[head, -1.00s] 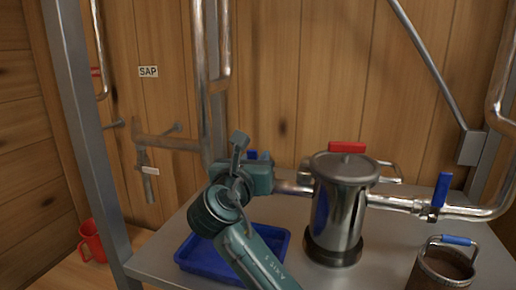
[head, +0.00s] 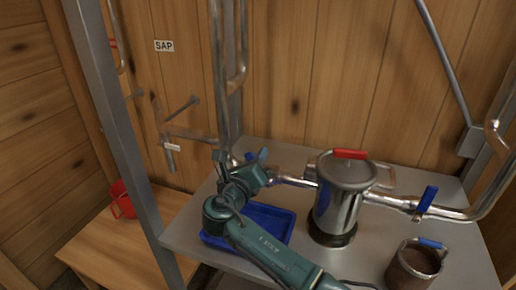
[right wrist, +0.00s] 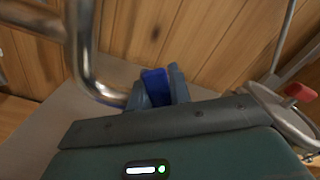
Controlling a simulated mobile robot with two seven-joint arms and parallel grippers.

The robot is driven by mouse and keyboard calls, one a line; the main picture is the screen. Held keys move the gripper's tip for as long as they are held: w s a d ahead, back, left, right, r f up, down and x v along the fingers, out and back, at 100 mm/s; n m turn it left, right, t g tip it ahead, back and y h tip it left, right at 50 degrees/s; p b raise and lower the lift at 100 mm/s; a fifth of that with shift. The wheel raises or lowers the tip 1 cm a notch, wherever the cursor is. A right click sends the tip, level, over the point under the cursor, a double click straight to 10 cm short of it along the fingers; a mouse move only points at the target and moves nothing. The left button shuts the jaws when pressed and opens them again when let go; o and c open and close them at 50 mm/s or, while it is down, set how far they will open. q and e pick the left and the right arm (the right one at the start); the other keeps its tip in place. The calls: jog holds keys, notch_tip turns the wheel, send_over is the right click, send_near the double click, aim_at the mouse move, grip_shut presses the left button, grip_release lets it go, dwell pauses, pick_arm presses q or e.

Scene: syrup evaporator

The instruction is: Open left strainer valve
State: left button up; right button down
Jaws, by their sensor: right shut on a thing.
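The steel strainer pot (head: 343,200) stands on the grey metal table, with a red-handled lid on top. The left strainer valve has a blue handle (head: 262,155) on the pipe at the pot's left. My right gripper (head: 257,168) is at this valve and partly hides it. In the right wrist view the blue handle (right wrist: 155,86) sits between the two fingers, and the gripper (right wrist: 159,92) is shut on it. How far the valve is turned cannot be told. My left gripper is not in view.
A second blue valve handle (head: 427,198) is on the right pipe. A blue tray (head: 272,237) lies under my right arm. A dark pot with a blue-gripped bail (head: 415,266) is at the front right. A red mug (head: 122,199) stands on the lower wooden surface at left.

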dwell(0.4)
jog(key=c, duration=1.3)
grip_release()
jog(key=shift+s, duration=0.1)
jog(key=b+v, duration=0.1)
jog(key=v, duration=1.2)
